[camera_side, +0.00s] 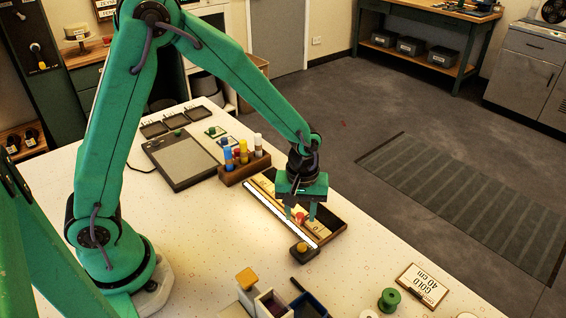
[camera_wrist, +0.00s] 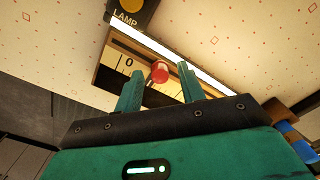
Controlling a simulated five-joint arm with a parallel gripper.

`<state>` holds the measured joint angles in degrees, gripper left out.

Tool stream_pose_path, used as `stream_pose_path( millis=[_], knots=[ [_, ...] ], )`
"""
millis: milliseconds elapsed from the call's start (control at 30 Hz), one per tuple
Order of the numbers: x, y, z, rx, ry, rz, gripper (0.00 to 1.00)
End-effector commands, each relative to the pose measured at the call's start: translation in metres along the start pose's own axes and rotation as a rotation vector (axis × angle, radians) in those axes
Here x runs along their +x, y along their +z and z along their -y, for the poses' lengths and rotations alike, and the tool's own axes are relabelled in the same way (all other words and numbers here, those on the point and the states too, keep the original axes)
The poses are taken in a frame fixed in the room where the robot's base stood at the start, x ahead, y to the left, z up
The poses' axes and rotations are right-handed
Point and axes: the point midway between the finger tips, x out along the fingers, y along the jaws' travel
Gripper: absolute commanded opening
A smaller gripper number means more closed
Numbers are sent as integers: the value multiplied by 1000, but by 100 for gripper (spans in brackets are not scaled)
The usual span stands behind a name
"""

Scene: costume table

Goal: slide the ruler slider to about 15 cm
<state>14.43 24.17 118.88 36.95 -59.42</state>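The ruler (camera_side: 265,188) is a wooden scale in a dark frame on the white table, with a bright white strip along its near side in the side view. Its slider has a round red knob (camera_wrist: 160,72), close to the scale's 0 mark (camera_wrist: 129,62). In the side view the red knob (camera_side: 300,217) shows low between my fingers. My gripper (camera_side: 301,213) points down over the ruler. In the wrist view its fingers are apart, one on each side of the knob, with gaps visible. Most of the scale's other marks are hidden or too small to read.
A lamp box with a yellow button (camera_side: 301,247) stands at the ruler's near end. A wooden block with coloured markers (camera_side: 245,165) stands beyond the far end. Small boxes (camera_side: 270,301), a green spool (camera_side: 388,300) and a "GOLD 40 cm" card (camera_side: 422,287) lie nearer the front.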

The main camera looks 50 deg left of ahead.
Motion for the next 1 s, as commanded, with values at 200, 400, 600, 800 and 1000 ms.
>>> stream_pose_path(
  millis=[200, 400, 600, 800, 1000],
  knots=[
    [0, 0, 0, 0, 0, 0, 0],
    [0, -1, 1, -1, 0, 0, 0],
    [0, -15, 14, -5, 0, 0, 0],
    [0, -37, 35, -7, 1, -1, 0],
    [0, -59, 56, -6, 2, -2, 0]
  ],
)
